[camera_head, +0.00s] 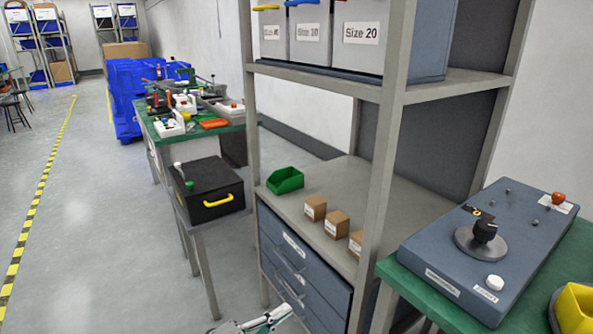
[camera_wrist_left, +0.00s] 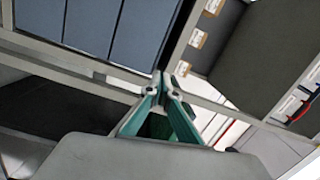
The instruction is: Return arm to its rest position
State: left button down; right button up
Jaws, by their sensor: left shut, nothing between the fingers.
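My left gripper (camera_head: 268,322) shows at the bottom edge of the head view, low in front of the rack's drawers. In the left wrist view its teal fingers (camera_wrist_left: 166,84) meet at the tips, with nothing between them. Most of my left arm is out of the head view. My right gripper is not in view.
The grey rack (camera_head: 395,100) carries blue-grey drawers (camera_head: 290,262), a green bin (camera_head: 285,180) and small cardboard boxes (camera_head: 336,222). A blue-grey control box (camera_head: 490,235) sits on a green bench at right. A black case (camera_head: 207,187) stands left. The floor (camera_head: 110,225) is clear at left.

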pick_arm(q)
jog(key=s+a+f+n+y+p, duration=0.2)
jog(key=s+a+n, duration=0.3)
jog(key=s, duration=0.5)
jog(key=s+a+f+n+y+p, duration=0.2)
jog(key=s+a+n+y+p, duration=0.2)
jog(key=s+n, duration=0.5)
jog(key=s+a+f+n+g+y+p, duration=0.1)
jog(key=s+a+n+y, duration=0.4)
jog(key=s, duration=0.6)
jog(key=a+f+n+p, duration=0.1)
jog(key=a+n+p, duration=0.1)
jog(key=shift+a+n, duration=0.15)
jog(key=shift+n, duration=0.15)
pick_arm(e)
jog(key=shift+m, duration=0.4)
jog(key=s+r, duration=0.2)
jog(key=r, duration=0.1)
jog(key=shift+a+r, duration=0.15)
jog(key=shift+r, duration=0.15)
